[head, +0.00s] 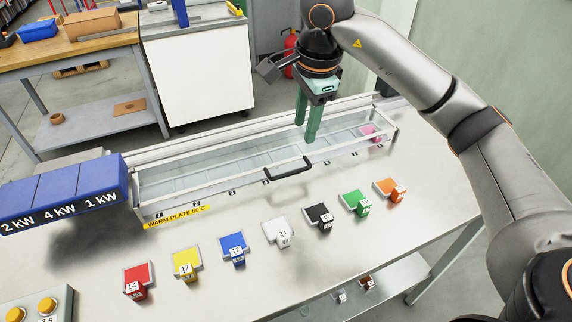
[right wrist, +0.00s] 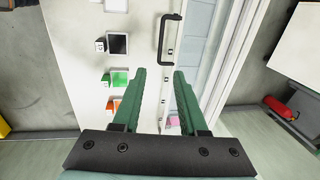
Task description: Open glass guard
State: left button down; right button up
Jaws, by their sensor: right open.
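The glass guard (head: 230,167) is a long clear cover with a pale frame, lying shut over the warm plate on the bench. Its black bar handle (head: 288,172) is at the middle of the front edge. In the right wrist view the handle (right wrist: 163,40) shows beyond my fingertips. My right gripper (head: 307,128) has green fingers, points down and is open and empty. It is above the guard, behind and slightly right of the handle, not around it. The open fingers also show in the right wrist view (right wrist: 165,75). My left gripper is out of view.
A pink object (head: 370,132) is under the guard's right end. Several coloured numbered blocks, such as the white one (head: 278,231), stand in front. A blue box labelled in kW (head: 65,194) is at the left. Yellow buttons (head: 46,305) are at the front left. Bench between guard and blocks is clear.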

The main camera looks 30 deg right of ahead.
aim_at(296, 171)
jog(key=f, duration=0.4)
jog(key=w+f, duration=0.1)
jog(key=f, duration=0.3)
jog(key=w+f+b, duration=0.1)
jog(key=f, duration=0.3)
jog(key=shift+w, duration=0.1)
jog(key=shift+w+f, duration=0.15)
jog(key=shift+f, duration=0.4)
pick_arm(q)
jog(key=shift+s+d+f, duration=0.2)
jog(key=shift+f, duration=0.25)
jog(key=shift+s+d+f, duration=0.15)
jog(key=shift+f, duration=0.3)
pick_arm(e)
grip_shut()
